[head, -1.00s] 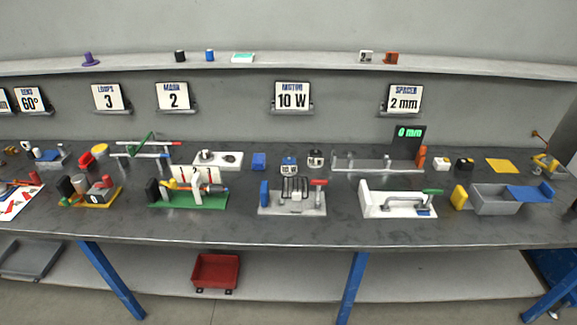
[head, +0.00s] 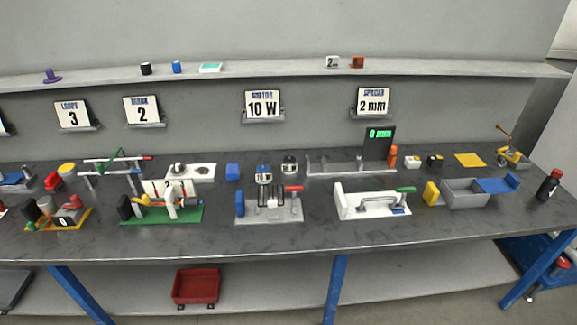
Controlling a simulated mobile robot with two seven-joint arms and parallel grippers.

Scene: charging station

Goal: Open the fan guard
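A grey base (head: 283,214) stands near the front of the bench, around the middle of the head view. On it is a dark wire cage (head: 269,197), which looks like the fan guard. A red handle (head: 293,188) is at its right and a blue block (head: 240,204) at its left. A small pale piece shows behind the cage bars. At this size I cannot tell how the guard is hinged or latched. Neither of my grippers is in view.
A green board (head: 185,215) with white posts stands left of the grey base. A white fixture with a green handle (head: 405,190) stands to the right. Motor-like blocks (head: 263,174) sit behind. The bench's front strip (head: 270,245) is clear.

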